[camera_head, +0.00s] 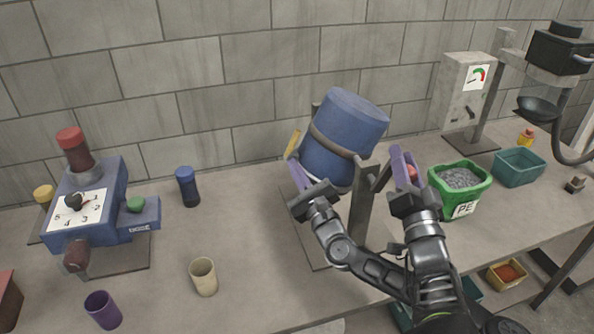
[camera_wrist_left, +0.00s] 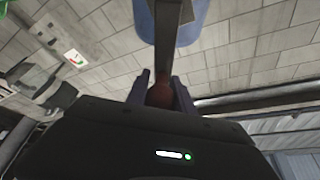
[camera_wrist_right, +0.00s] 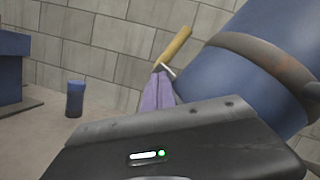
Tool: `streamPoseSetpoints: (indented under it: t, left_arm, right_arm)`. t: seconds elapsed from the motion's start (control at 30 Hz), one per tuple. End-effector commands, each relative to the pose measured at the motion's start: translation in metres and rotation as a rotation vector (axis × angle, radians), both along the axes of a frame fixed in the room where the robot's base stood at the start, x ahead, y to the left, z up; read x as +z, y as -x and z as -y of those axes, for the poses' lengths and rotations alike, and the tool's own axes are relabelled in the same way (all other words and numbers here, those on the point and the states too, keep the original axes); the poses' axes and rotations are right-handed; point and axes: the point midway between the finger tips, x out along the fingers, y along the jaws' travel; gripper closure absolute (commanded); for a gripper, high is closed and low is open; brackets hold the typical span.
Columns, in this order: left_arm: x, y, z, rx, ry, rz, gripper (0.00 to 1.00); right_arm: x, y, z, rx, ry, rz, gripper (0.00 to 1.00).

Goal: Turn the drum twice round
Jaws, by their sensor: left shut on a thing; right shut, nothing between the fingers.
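The blue drum (camera_head: 345,120) with a brown band sits tilted on a grey stand (camera_head: 362,205). My left gripper (camera_head: 404,165) is to the right of the drum and shut on a red-brown handle (camera_wrist_left: 160,94) beside a grey bar. My right gripper (camera_head: 298,174) is shut and empty at the drum's left. A yellow-brown wooden handle (camera_wrist_right: 174,48) on a metal pin shows just beyond its fingertips; I cannot tell whether they touch. The drum's lower part is partly hidden by my right gripper.
A green tub (camera_head: 478,190) of grey grains and a teal bin (camera_head: 520,167) stand right of my left gripper. A blue machine with a dial (camera_head: 85,210), a blue cylinder (camera_head: 188,187) and a cream cup (camera_head: 204,277) stand left. A block wall is close behind.

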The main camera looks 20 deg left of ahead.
Motion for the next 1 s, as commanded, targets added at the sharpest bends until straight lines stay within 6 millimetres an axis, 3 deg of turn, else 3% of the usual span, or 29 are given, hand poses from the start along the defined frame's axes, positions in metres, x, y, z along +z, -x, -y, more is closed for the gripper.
streamPoseSetpoints:
  t: [0.07, 0.27, 0.3, 0.53, 0.83, 1.0]
  left_arm:
    - [0.0, 0.001, 0.0, 0.002, 0.003, 0.004, 1.0]
    - [0.002, 0.002, 0.0, 0.001, 0.003, 0.006, 1.0]
    - [0.002, 0.002, 0.001, 0.0, 0.003, 0.007, 0.71]
    - [0.002, 0.001, 0.0, 0.001, 0.003, 0.006, 0.52]
    - [0.002, 0.001, 0.0, 0.001, 0.003, 0.005, 0.5]
    - [0.014, 0.001, 0.001, 0.001, 0.005, 0.005, 0.5]
  right_arm:
    - [0.009, 0.0, -0.004, 0.001, -0.024, -0.012, 1.0]
    - [0.011, -0.001, -0.003, -0.002, -0.027, -0.012, 1.0]
    - [0.011, -0.001, -0.003, -0.003, -0.027, -0.012, 1.0]
    - [0.011, -0.001, -0.003, -0.003, -0.026, -0.013, 1.0]
    - [0.009, 0.0, -0.004, 0.0, -0.024, -0.014, 1.0]
    - [0.008, 0.0, -0.004, 0.002, -0.023, -0.015, 1.0]
